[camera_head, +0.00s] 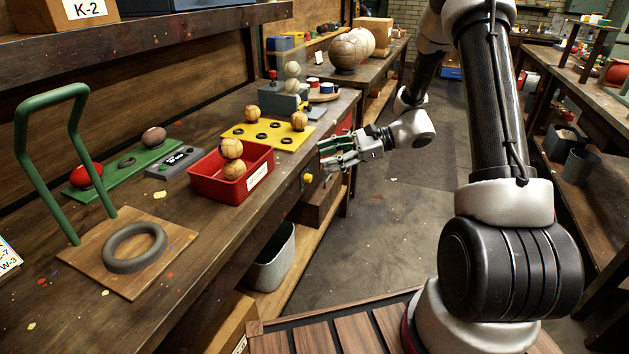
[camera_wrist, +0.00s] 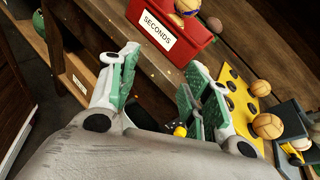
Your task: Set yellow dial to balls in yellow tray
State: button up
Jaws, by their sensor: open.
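The yellow tray (camera_head: 268,136), a flat board with dark round holes, lies on the left bench. Two tan leather balls sit on it, one at its back left (camera_head: 251,112) and one at its right (camera_head: 299,120). The tray (camera_wrist: 232,88) and two balls also show in the wrist view. A small yellow knob (camera_head: 308,178), apparently the yellow dial, is on the bench's front edge; a yellow part (camera_wrist: 180,130) shows behind a finger in the wrist view. Its setting is too small to read. My gripper (camera_head: 330,153) is open and empty beside the bench edge, right of the knob.
A red bin (camera_head: 225,188) labelled SECONDS holds balls left of the tray. A green board (camera_head: 125,168), a grey device (camera_head: 175,162) and a wooden base with a grey ring (camera_head: 135,247) are further left. The aisle floor (camera_head: 390,230) is clear.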

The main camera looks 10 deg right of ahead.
jog(key=w+d+f+m+t, duration=0.2)
jog(key=w+f+m+t, duration=0.3)
jog(key=f, duration=0.4)
jog(key=m+t, duration=0.4)
jog(key=m, duration=0.2)
send_near(311, 178)
jog(key=a, duration=0.1)
jog(key=shift+h, duration=0.3)
jog(key=x, duration=0.7)
jog(key=shift+w+a+r, duration=0.15)
jog(key=shift+w+a, duration=0.05)
jog(key=shift+w, duration=0.2)
jog(key=c, duration=1)
